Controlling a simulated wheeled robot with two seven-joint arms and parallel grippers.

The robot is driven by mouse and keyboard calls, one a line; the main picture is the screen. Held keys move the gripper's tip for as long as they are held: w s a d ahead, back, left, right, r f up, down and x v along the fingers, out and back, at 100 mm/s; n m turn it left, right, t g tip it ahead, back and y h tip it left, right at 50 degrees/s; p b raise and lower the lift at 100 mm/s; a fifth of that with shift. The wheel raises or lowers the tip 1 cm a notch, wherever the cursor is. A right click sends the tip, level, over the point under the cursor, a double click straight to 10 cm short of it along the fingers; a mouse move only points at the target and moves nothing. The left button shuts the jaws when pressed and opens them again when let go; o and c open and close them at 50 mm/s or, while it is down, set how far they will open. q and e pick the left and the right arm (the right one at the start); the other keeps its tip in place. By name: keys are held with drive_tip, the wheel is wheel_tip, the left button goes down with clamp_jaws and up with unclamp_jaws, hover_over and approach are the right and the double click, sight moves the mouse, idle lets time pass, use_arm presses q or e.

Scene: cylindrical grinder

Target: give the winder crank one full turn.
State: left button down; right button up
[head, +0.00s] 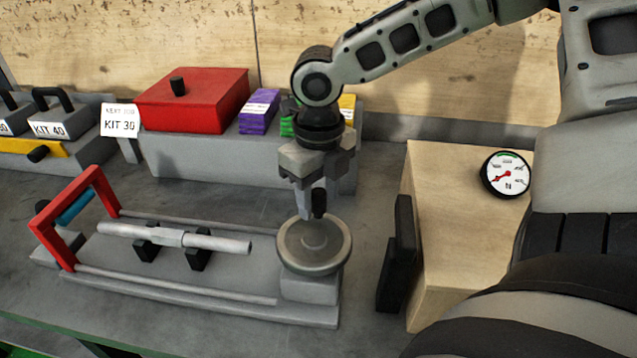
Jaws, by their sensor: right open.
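The winder crank appears to be the round grey wheel (330,256) on a block at the right end of the grey fixture (210,298). A short dark upright piece (319,204) stands at the wheel's far edge, which looks like its knob, partly hidden by my fingers. My right gripper (311,203) points down over the far edge of the wheel. It is open, with its fingertips beside the dark piece; whether they touch it I cannot tell. My left gripper is not in view.
The fixture carries a silver rod (172,236) on black supports and a red frame (68,215) at left. Behind stand a red lidded box (192,100), a KIT 30 card (120,121) and purple packs (259,110). A wooden box (450,240) with a gauge (506,174) stands right.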

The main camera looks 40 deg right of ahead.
clamp_jaws()
